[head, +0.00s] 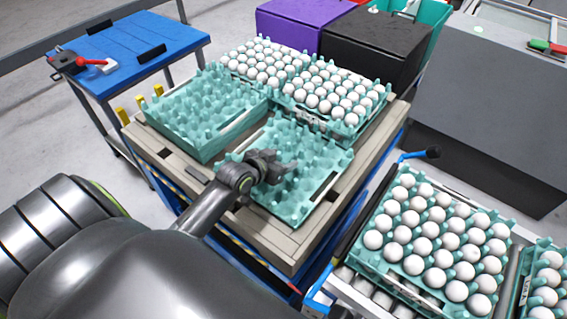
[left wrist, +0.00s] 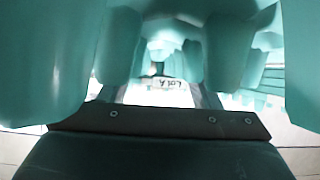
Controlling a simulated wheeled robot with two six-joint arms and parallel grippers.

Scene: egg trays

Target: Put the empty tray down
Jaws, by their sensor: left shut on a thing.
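The empty teal tray (head: 318,160) is at the front right part of the cart top (head: 170,160). My left gripper (head: 268,167) is shut on it, over its left part. Whether the tray touches the cart top or hangs just above it I cannot tell. In the left wrist view the teal cups of the tray (left wrist: 55,60) fill the upper part, close to the camera. Fingertips are hidden among the cups there. A stack of empty teal trays (head: 228,132) stands just behind and left of the held tray. My right gripper is not in view.
Trays full of white eggs (head: 345,130) stand behind on the same cart. Another egg tray (head: 385,277) sits on a roller conveyor (head: 365,293) at the lower right. A blue table (head: 125,50) is at the upper left. Purple (head: 300,22) and black (head: 378,45) boxes stand at the back.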

